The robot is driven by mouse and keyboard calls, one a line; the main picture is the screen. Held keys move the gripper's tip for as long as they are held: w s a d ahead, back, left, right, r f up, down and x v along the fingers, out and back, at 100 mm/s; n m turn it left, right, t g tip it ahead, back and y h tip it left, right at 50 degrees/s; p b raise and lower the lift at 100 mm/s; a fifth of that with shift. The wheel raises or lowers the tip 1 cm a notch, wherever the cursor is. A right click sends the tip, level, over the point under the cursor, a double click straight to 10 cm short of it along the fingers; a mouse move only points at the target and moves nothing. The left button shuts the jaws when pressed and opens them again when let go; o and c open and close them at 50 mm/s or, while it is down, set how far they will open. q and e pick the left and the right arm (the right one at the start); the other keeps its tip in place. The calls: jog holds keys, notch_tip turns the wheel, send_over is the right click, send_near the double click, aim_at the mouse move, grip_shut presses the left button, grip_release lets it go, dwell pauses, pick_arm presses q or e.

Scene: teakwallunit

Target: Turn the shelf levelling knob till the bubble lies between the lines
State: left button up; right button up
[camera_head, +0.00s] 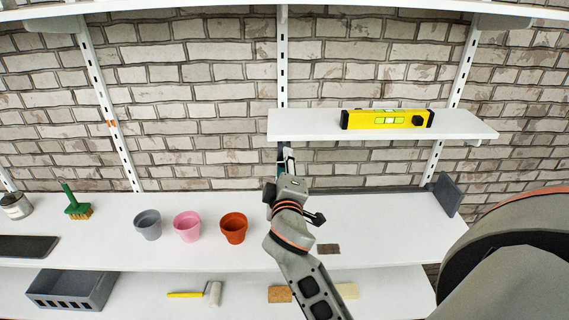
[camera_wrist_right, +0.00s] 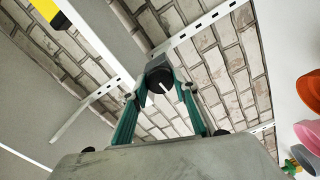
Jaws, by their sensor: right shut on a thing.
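A yellow spirit level (camera_head: 388,119) lies on a short white shelf (camera_head: 310,125) fixed to the wall rails. Its middle vial is green with a pale patch; the bubble is too small to place against the lines. My right gripper (camera_head: 284,168) is under the shelf's left end, at the rail. In the right wrist view its two teal fingers (camera_wrist_right: 160,92) are shut on the black levelling knob (camera_wrist_right: 158,78), which has a white pointer line. The knob is hidden in the head view. My left gripper is not in view.
Below, a wide white shelf (camera_head: 105,225) holds a grey pot (camera_head: 148,225), a pink pot (camera_head: 187,227), an orange pot (camera_head: 233,228) and a green brush (camera_head: 74,203). A grey bookend-like plate (camera_head: 447,194) stands right.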

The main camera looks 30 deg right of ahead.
aim_at(283, 139)
dwell(0.4)
jog(key=o, duration=1.1)
jog(key=o, duration=0.3)
jog(key=r, duration=0.7)
jog(key=shift+w, duration=0.4)
jog(key=r, duration=0.1)
jog(key=s+r, duration=0.1)
jog(key=r, duration=0.1)
jog(key=shift+s+r, duration=0.1)
jog(key=shift+s, duration=0.05)
jog(key=c, duration=0.3)
jog(key=shift+w, duration=0.2)
